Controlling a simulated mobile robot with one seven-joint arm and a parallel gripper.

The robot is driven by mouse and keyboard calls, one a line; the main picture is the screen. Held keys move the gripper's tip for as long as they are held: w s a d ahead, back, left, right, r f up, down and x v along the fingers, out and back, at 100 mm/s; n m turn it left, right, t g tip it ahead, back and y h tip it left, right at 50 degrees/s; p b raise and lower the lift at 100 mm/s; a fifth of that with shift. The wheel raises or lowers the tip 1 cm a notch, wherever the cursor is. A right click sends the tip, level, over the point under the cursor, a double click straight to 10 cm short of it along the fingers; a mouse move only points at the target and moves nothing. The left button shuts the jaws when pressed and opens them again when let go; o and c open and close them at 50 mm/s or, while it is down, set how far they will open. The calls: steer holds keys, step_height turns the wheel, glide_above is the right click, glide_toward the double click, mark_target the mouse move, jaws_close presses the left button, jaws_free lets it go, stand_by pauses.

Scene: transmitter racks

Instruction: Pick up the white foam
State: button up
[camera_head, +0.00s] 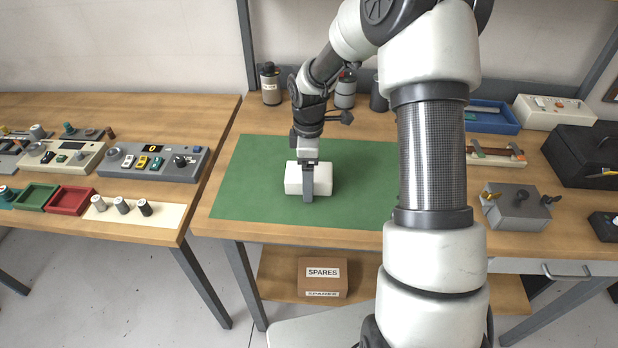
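The white foam (322,181), a white rectangular block, rests on the green mat (255,178) on the wooden workbench. My gripper (308,184) points down at the block. One grey finger shows in front of the block's near face, left of centre, reaching almost to the mat. The other finger is hidden, so I cannot tell whether the gripper is closed on the block or only around it. I see no gap between the block and the mat.
My arm crosses the mat's right side. Behind the mat stand canisters (270,85). To the right are a blue tray (492,118), a grey box (516,207) and a black case (585,155). A left table holds control boxes (156,162). A SPARES carton (322,278) sits below.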

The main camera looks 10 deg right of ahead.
steer(key=shift+c, duration=0.4)
steer(key=c, duration=1)
steer(key=shift+c, duration=0.2)
steer(key=shift+r, duration=0.1)
